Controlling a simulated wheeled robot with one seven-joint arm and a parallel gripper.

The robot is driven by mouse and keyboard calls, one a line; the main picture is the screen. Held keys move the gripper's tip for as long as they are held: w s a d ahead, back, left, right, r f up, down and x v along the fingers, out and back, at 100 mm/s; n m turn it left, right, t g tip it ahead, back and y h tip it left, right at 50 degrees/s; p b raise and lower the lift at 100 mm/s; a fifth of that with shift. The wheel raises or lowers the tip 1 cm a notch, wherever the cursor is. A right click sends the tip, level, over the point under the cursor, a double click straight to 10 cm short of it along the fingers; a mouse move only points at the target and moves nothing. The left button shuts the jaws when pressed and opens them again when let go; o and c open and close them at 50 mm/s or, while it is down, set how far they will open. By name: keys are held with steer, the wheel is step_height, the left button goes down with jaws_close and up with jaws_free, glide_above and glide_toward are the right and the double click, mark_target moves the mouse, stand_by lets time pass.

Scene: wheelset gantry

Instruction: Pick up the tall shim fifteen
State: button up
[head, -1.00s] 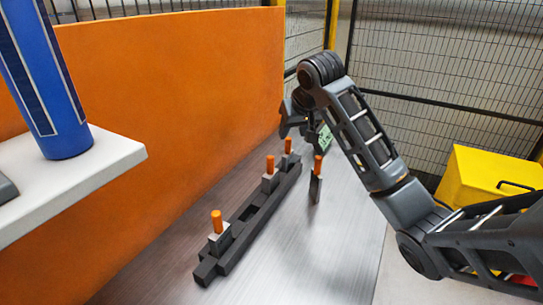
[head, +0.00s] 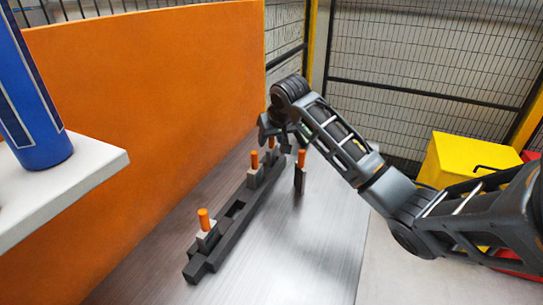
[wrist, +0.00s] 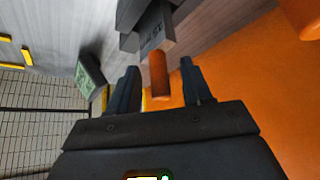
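Several shims with orange pegs show in the head view. A shim (head: 254,178) sits far along a dark slotted rack (head: 233,235), with another orange peg (head: 271,143) just beyond it, under my gripper. Another shim (head: 207,240) sits at the rack's near end, and a slim dark shim (head: 299,180) stands apart to the right of the rack. My gripper (wrist: 160,85) is open above the far end. In the wrist view a grey block (wrist: 155,32) with a blurred dark marking carries an orange peg (wrist: 159,75), which appears between the spread fingers. I cannot tell whether they touch it, nor which shim is fifteen.
An orange panel (head: 150,80) stands left of the metal table (head: 280,260). A white shelf (head: 75,185) with a blue cylinder (head: 35,110) is at the left. A green-labelled piece (wrist: 88,78) lies left in the wrist view. A yellow bin (head: 455,160) stands at the right.

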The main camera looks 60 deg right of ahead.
jaws_close()
steer(key=shift+r, duration=0.1)
stand_by(0.6)
